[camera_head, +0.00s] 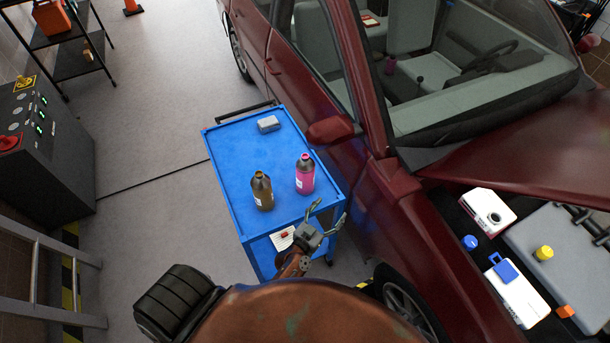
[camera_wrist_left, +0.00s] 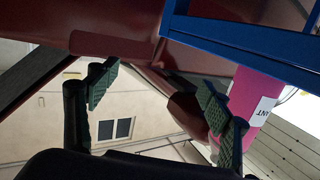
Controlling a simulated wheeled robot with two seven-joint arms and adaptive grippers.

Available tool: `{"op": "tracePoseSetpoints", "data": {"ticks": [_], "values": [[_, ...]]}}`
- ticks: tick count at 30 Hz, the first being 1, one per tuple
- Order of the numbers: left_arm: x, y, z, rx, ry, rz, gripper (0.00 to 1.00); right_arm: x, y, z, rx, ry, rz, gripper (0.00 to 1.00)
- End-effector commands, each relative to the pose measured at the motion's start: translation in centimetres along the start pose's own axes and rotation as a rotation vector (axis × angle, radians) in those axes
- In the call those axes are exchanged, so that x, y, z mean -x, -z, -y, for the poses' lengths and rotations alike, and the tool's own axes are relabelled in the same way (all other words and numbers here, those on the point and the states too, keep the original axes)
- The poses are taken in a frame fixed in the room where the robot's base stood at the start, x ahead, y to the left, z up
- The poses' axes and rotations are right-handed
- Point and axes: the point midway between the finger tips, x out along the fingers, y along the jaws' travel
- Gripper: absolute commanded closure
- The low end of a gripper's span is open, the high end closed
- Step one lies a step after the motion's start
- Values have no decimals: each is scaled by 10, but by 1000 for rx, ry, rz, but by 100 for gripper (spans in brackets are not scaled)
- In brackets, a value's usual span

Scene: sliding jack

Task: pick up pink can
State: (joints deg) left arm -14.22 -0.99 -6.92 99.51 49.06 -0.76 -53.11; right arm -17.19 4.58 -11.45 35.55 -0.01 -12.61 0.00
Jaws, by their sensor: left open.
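In the left wrist view the pink can (camera_wrist_left: 244,95) shows at the right, partly behind one finger. My left gripper (camera_head: 331,208) is open and empty at the cart's front right corner, nearer to me than the can and apart from it. In the left wrist view the gripper's (camera_wrist_left: 157,80) two fingers are spread, with the can outside the gap between them. My right gripper is not in view.
A brown bottle (camera_head: 262,190) stands left of the pink can on the blue cart (camera_head: 232,155). A grey box (camera_head: 268,124) lies at the cart's back. A dark red car (camera_head: 355,150) stands close along the cart's right side. Open floor (camera_head: 150,140) lies to the left.

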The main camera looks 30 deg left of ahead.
Motion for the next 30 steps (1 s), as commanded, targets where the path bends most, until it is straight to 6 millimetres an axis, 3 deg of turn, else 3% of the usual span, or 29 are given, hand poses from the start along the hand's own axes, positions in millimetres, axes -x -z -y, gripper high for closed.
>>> {"op": "tracePoseSetpoints", "data": {"ticks": [3,8,12,16,30], "values": [[-15,34,20,11,142,-109,27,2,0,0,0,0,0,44],[-19,60,62,34,427,-182,27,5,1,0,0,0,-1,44],[-11,57,88,54,642,-142,27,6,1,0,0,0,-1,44],[-4,48,98,64,747,-90,27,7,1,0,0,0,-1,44],[-29,44,131,64,776,-75,27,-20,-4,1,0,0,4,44]]}}
